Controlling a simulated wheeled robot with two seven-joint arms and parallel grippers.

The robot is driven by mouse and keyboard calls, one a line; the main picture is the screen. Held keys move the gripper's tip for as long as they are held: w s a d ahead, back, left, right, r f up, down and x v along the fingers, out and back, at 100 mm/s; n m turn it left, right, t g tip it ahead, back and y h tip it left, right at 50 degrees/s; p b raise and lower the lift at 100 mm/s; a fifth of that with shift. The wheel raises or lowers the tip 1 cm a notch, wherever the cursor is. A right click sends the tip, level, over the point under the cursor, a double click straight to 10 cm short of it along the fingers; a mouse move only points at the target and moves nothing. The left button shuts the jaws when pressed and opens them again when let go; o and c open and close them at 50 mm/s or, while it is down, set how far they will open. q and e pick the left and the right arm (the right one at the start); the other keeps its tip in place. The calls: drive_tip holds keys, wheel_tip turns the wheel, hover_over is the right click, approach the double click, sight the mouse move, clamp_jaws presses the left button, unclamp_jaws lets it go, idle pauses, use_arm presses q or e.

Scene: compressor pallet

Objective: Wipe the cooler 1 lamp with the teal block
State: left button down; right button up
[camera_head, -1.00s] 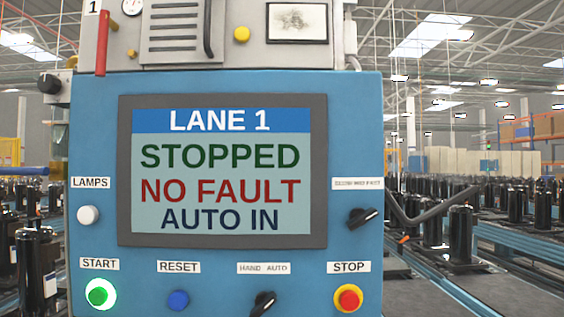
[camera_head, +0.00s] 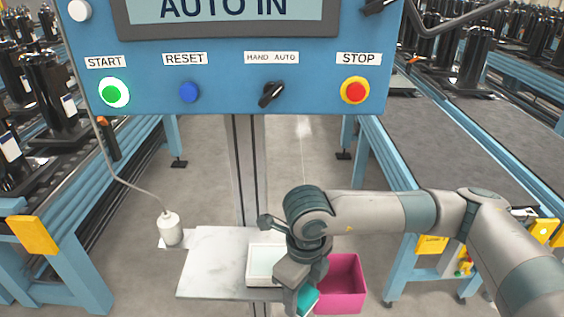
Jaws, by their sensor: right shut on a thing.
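My right gripper (camera_head: 300,292) is low in the head view, in front of the small shelf, at the end of my right arm reaching in from the right. It is shut on the teal block (camera_head: 309,301), which shows partly beside the fingers at the bottom edge. The contact is partly hidden by the wrist. No lamp labelled cooler 1 can be made out. The blue control panel (camera_head: 230,95) has a lit green START button (camera_head: 114,92) at its lower left. My left gripper is not in view.
A pale shelf (camera_head: 207,268) carries a white tray (camera_head: 252,280). A pink bin (camera_head: 352,300) is right of the shelf. A white bottle-shaped thing (camera_head: 170,228) stands at left, a cord running up. Blue-framed conveyors (camera_head: 395,165) flank clear floor.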

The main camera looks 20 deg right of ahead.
sight(312, 287)
drive_tip(key=n, duration=0.3)
drive_tip(key=d+r+n, duration=0.1)
drive_tip(key=n, duration=0.1)
drive_tip(key=shift+w, duration=0.2)
drive_tip(key=n, duration=0.3)
drive_tip(key=shift+d+r+n, duration=0.25)
drive_tip(key=shift+n, duration=0.05)
drive_tip(key=n, duration=0.4)
drive_tip(key=d+r+n, duration=0.1)
drive_tip(key=n, duration=0.1)
drive_tip(key=shift+w+d+r+n, duration=0.1)
drive_tip(key=shift+w+n, duration=0.1)
drive_tip(key=shift+n, duration=0.2)
drive_tip(key=n, duration=0.4)
drive_tip(key=d+r+n, duration=0.1)
drive_tip(key=n, duration=0.4)
drive_tip(key=d+r+n, duration=0.1)
drive_tip(key=n, duration=0.3)
drive_tip(key=shift+w+d+r+n, duration=0.1)
drive_tip(key=shift+w+d+n, duration=0.05)
drive_tip(key=shift+d+n, duration=0.15)
